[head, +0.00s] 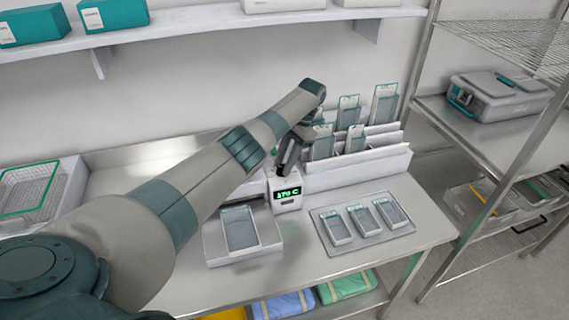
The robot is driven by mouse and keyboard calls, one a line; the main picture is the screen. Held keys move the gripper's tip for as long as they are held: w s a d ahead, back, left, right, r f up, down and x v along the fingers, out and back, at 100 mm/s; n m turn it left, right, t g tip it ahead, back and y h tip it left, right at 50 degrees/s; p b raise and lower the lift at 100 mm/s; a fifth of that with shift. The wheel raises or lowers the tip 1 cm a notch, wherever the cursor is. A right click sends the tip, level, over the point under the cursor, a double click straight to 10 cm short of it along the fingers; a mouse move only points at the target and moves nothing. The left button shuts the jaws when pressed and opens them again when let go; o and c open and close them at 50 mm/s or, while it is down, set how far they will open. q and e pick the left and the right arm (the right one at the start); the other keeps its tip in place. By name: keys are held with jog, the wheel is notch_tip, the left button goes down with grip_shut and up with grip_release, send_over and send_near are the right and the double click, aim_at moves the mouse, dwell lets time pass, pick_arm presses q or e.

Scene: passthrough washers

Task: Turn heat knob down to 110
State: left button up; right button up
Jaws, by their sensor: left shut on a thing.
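The heat sealer (288,206) stands on the steel table, and its small display (288,193) shows green digits that look like 170 C. My left arm reaches across from the left, and my left gripper (283,170) points down at the top of the sealer, just above and behind the display. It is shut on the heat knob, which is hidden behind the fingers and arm. My right gripper is not in view.
A tray with a pouch (240,229) lies in front of the sealer. A mat with three pouches (362,222) lies to its right. A white rack (356,163) holds several pouches behind. Wire shelving (500,150) stands at the right.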

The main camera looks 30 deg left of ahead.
pick_arm(q)
jog(key=n+h+b, duration=0.1)
jog(key=n+h, duration=0.1)
jog(key=n, duration=0.2)
jog(key=shift+a+n, duration=0.15)
jog(key=shift+n, duration=0.15)
jog(key=shift+a+n+h, duration=0.1)
jog(key=shift+n+h, duration=0.4)
jog(key=shift+n, duration=1)
jog(key=o, duration=1)
jog(key=shift+r, duration=0.1)
